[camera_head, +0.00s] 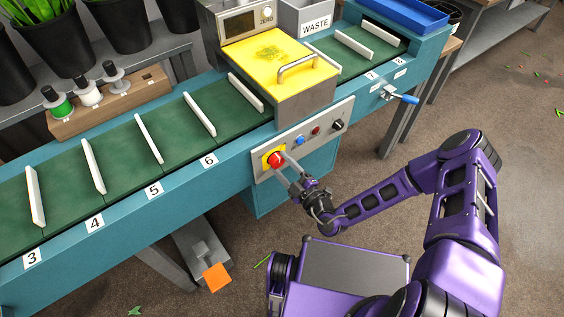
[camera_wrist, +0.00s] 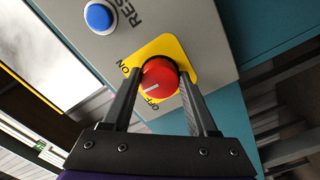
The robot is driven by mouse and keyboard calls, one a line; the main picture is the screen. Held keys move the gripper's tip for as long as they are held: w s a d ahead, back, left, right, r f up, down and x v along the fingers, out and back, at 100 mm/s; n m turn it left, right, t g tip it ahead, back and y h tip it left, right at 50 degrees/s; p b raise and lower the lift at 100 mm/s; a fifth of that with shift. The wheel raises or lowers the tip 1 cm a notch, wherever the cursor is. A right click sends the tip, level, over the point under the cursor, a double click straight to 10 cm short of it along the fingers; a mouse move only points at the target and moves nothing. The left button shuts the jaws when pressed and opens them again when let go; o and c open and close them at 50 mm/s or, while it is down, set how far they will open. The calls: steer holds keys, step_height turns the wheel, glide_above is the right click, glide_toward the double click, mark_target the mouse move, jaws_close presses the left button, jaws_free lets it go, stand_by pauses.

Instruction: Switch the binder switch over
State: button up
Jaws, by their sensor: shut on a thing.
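The binder switch is a red round knob (camera_head: 275,159) on a yellow plate, at the left end of a grey control panel (camera_head: 333,124). In the wrist view the red knob (camera_wrist: 160,76) sits between my gripper's two dark fingers. ON and OFF are printed on the yellow plate (camera_wrist: 184,52). The knob's white line points to the lower left, between the two words and nearer OFF; its exact setting is hard to tell. My gripper (camera_head: 283,166) reaches the panel from the front, and its fingertips (camera_wrist: 161,82) are shut on the knob's sides.
A blue button (camera_wrist: 99,17) is beside the switch; a red button and a black knob (camera_head: 338,125) are further right. Above is a yellow-topped machine cover (camera_head: 250,62) with a handle. The green conveyor (camera_head: 72,182) runs left. An orange pedal (camera_head: 216,277) stands below. Floor at right is mostly open.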

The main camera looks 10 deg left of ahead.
steer(key=n, duration=0.1)
steer(key=n+p, duration=0.1)
steer(key=n, duration=0.1)
steer(key=n+p, duration=0.1)
steer(key=shift+r+n, duration=0.25)
steer(key=shift+n, duration=0.05)
steer(key=shift+n+p, duration=1.1)
steer(key=shift+n, duration=1.5)
steer(key=o, duration=1.4)
steer(key=v, duration=1.7)
steer(key=shift+s+d, duration=0.15)
steer(key=shift+s, duration=0.05)
